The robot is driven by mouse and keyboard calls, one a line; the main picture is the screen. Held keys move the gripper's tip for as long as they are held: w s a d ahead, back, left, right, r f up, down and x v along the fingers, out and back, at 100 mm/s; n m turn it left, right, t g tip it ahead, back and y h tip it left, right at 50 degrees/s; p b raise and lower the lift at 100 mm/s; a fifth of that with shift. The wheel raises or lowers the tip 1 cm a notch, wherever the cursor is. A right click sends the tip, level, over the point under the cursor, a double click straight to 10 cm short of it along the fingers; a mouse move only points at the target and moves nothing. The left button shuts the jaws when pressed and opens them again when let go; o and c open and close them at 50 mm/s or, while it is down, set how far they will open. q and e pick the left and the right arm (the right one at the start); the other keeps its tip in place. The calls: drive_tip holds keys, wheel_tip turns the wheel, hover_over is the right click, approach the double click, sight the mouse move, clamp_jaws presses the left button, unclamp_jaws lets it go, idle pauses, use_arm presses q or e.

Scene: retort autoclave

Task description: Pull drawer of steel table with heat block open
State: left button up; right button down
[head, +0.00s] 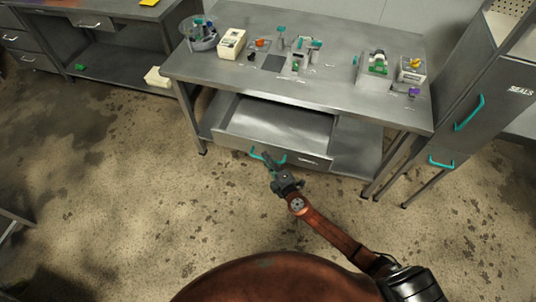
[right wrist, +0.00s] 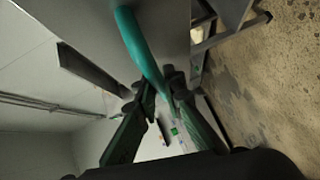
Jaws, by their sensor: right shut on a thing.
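The steel table (head: 215,72) stands at the top middle of the head view, with several small items on its top. Its drawer (head: 275,125) is pulled well out under the tabletop, and its empty inside shows. The teal drawer handle (head: 280,160) is on the drawer front. My right gripper (head: 268,163) is at this handle. In the right wrist view my right gripper (right wrist: 163,88) has its fingers closed around the teal handle (right wrist: 140,45). I cannot tell which tabletop item is the heat block. My left gripper is not in view.
A steel cabinet marked SEALS (head: 500,95) with teal handles stands close to the table's right. Another steel bench (head: 110,15) with drawers is at the upper left. The stained floor (head: 130,190) in front of the table is clear.

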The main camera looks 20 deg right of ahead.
drive_tip(key=c, duration=2)
unclamp_jaws()
drive_tip(key=v, duration=1.2)
